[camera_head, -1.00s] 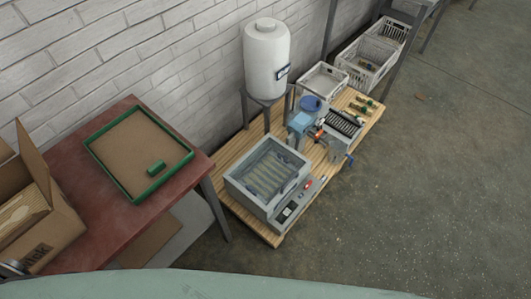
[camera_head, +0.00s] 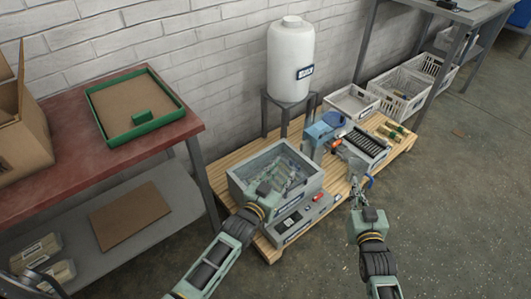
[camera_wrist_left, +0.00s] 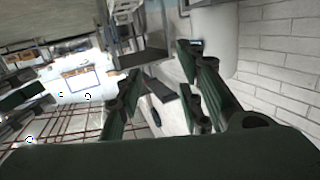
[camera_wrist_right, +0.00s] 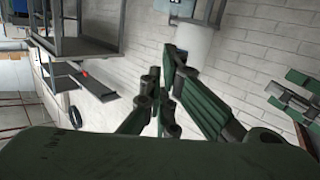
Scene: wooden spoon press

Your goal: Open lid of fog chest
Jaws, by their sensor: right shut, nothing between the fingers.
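The fog chest (camera_head: 240,183), a grey box with a clear top and a grey rim, sits on the wooden pallet in the head view. Its lid looks closed. My left gripper (camera_head: 285,178) is over the chest top in the head view, partly blending with it; whether it touches the lid I cannot tell. In the left wrist view its fingers (camera_wrist_left: 160,88) are apart with nothing between them. My right gripper (camera_head: 358,188) is to the right of the chest, near the pallet's right edge. In the right wrist view its fingers (camera_wrist_right: 164,88) are together and empty.
A grey control panel (camera_head: 296,222) fronts the chest. A white tank (camera_head: 290,65) on a stand is behind it. A blue and grey machine (camera_head: 322,130) with a roller unit stands to its right. A red table (camera_head: 75,165) with a green tray is at left. Floor at right is clear.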

